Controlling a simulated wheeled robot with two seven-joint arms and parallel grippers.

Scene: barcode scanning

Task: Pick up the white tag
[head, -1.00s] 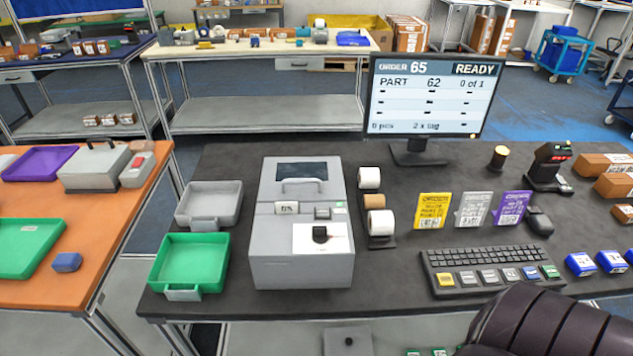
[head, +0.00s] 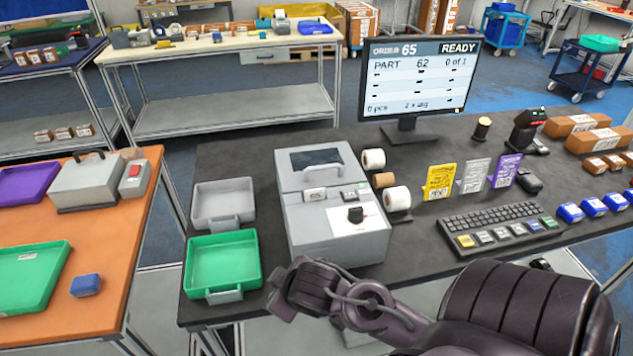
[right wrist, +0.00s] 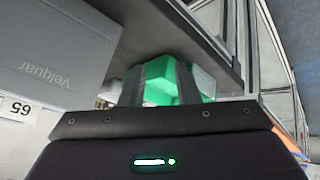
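A small white tag marked 65 (head: 316,194) sits on the upper face of the grey printer (head: 335,170), left of a small grey block. My left gripper is out of view.
A green tray (head: 223,293) and a grey tray (head: 222,223) stand left of the printer. Label rolls (head: 397,199) stand right of it. Coloured order cards, a keyboard (head: 490,222) and a monitor (head: 418,80) stand farther right. An orange table (head: 105,232) is at left.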

